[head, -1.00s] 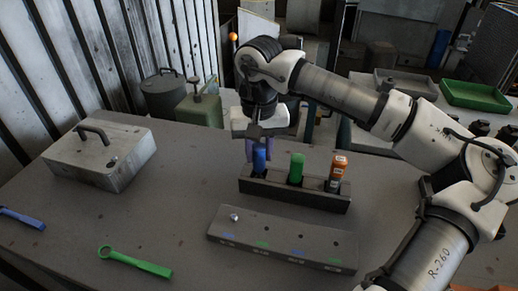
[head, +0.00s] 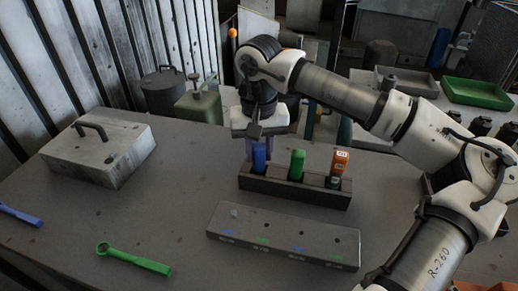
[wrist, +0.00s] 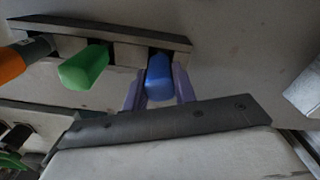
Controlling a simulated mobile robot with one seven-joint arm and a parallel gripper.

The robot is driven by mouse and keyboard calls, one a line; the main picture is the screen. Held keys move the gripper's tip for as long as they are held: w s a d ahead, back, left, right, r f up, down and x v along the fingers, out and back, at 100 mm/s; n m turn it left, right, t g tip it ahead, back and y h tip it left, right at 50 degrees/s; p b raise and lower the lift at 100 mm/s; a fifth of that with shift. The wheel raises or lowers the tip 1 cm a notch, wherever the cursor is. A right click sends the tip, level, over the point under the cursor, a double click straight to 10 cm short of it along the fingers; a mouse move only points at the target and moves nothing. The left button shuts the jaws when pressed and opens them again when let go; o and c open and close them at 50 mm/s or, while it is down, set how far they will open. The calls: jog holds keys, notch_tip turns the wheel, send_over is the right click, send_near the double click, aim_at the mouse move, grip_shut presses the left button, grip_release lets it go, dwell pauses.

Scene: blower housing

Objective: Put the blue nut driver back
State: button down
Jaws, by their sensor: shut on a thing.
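The blue nut driver (head: 259,155) is upright at the left end of the dark rack (head: 320,200). Its blue handle also shows in the wrist view (wrist: 159,78). My gripper (head: 253,148) points down over it. In the wrist view its purple fingers (wrist: 158,92) are on either side of the blue handle, shut on it. The driver's lower part is hidden by the rack, so I cannot tell how deep it sits. A green-handled driver (head: 297,164) and an orange-handled one (head: 340,163) stand in the same rack to the right.
A low grey block (head: 285,236) with holes and coloured marks lies in front of the rack. A metal box (head: 100,152) with a handle stands left. A green wrench (head: 133,259) and a blue tool (head: 20,216) lie at front left. The table between is clear.

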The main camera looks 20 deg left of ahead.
dwell(0.3)
jog(key=c, duration=0.6)
grip_release()
jog(key=shift+r, duration=0.15)
jog(key=shift+r+p, duration=2.5)
jog(key=shift+r, duration=1.4)
jog(key=shift+f, duration=0.1)
